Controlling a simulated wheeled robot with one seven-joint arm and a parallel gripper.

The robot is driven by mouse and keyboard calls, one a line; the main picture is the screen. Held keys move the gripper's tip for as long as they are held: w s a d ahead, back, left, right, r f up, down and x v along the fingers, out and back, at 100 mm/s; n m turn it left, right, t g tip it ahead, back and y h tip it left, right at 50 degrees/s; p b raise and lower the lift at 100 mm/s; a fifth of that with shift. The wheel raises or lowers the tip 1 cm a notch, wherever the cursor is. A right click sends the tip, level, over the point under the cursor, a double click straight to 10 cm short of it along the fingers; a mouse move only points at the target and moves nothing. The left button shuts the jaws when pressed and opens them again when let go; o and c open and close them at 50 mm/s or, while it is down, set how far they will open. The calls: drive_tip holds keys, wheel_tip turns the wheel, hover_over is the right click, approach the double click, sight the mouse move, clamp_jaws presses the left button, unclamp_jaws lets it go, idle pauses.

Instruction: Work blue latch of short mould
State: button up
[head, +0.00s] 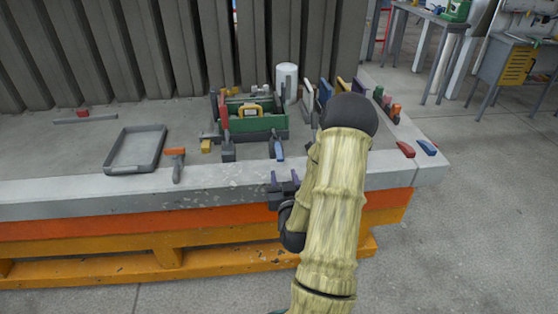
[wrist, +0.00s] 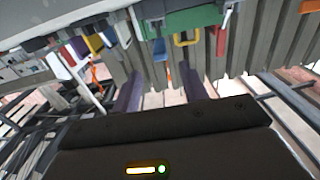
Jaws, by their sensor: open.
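My gripper (head: 285,178) is at the front edge of the grey slab, with its two purple fingers apart and nothing between them. In the wrist view, the open fingers (wrist: 162,92) reach up towards the tools. A small blue-handled piece (head: 279,150) stands just beyond the fingers in the head view. A blue piece (wrist: 163,76) also shows beyond the finger gap in the wrist view. I cannot tell which, if any, is the short mould's latch. My arm hides part of the slab.
A green toolbox (head: 262,124) with a yellow handle stands behind the gripper, among several upright tools. A grey tray (head: 135,150) and an orange-headed tool (head: 176,163) lie to the left. A red piece (head: 405,149) lies at right. The slab's left part is mostly clear.

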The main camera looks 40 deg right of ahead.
sight(279, 150)
drive_tip(key=shift+f+b, duration=0.2)
drive_tip(key=shift+b, duration=0.25)
drive_tip(key=x, duration=1.1)
drive_tip(key=shift+w+d+r+p, duration=0.25)
drive_tip(key=shift+w+d+p, duration=0.05)
drive_tip(key=shift+p, duration=0.05)
drive_tip(key=shift+c, duration=0.2)
clamp_jaws()
